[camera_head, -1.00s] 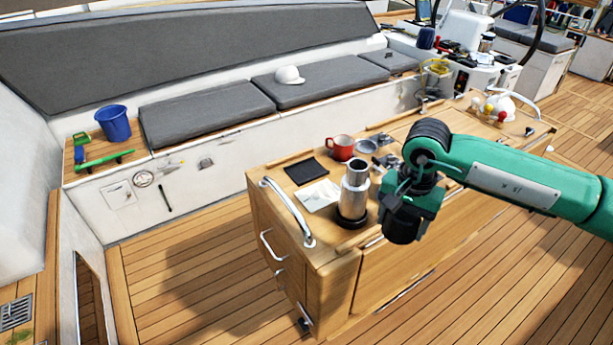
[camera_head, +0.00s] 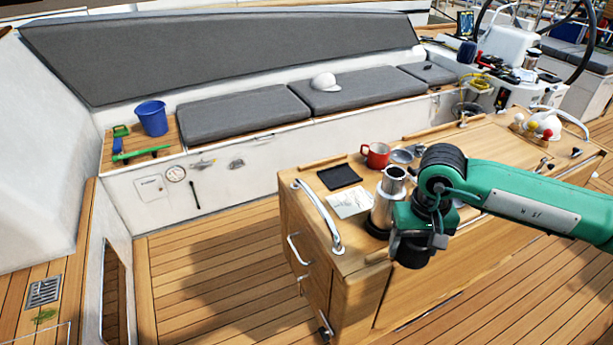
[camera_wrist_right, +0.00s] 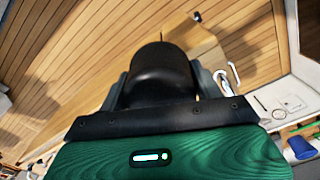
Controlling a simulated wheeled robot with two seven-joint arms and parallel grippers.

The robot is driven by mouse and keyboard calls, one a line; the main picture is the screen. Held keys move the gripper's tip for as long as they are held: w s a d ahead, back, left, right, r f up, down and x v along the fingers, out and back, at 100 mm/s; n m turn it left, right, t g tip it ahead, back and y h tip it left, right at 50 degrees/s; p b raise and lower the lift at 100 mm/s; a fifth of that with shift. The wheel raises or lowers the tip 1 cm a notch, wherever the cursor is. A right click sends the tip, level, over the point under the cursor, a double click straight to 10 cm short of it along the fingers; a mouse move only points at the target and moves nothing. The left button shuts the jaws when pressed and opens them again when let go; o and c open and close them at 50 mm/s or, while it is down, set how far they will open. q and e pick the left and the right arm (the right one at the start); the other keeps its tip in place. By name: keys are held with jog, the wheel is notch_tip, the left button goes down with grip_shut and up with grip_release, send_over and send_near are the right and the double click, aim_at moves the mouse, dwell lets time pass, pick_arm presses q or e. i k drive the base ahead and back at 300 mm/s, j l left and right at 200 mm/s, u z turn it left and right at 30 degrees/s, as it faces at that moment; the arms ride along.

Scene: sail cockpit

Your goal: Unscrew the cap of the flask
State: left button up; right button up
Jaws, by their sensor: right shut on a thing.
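The flask (camera_head: 385,210) is a silver cylinder with a narrower neck, upright on the wooden cabinet top near its front edge. No cap shows on its neck. My right gripper (camera_head: 413,240) is just right of the flask in the head view and hides part of it; I cannot tell whether they touch. In the wrist view, my right gripper (camera_wrist_right: 160,95) is shut on a black rounded cylinder, which looks like the cap (camera_wrist_right: 160,68). My left gripper is not in view.
The cabinet top also holds a red mug (camera_head: 377,155), a black tray (camera_head: 339,176), a white paper (camera_head: 349,202) and small metal pieces (camera_head: 402,155). A metal rail (camera_head: 320,215) edges the left side. Bare deck (camera_head: 220,260) lies left of the cabinet.

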aim_at(392, 190)
jog(key=l+u, duration=0.2)
jog(key=u, duration=0.2)
jog(key=i+l+u, duration=0.1)
jog(key=u, duration=0.25)
jog(key=l+u, duration=0.5)
jog(key=u, duration=0.3)
jog(key=l+u, duration=0.1)
jog(key=l, duration=0.3)
jog(key=k+l+u, duration=0.1)
jog(key=l, duration=0.3)
jog(key=k+l, duration=0.1)
jog(key=l, duration=0.3)
jog(key=k+l+u, duration=0.15)
jog(key=l, duration=0.25)
jog(key=i, duration=0.05)
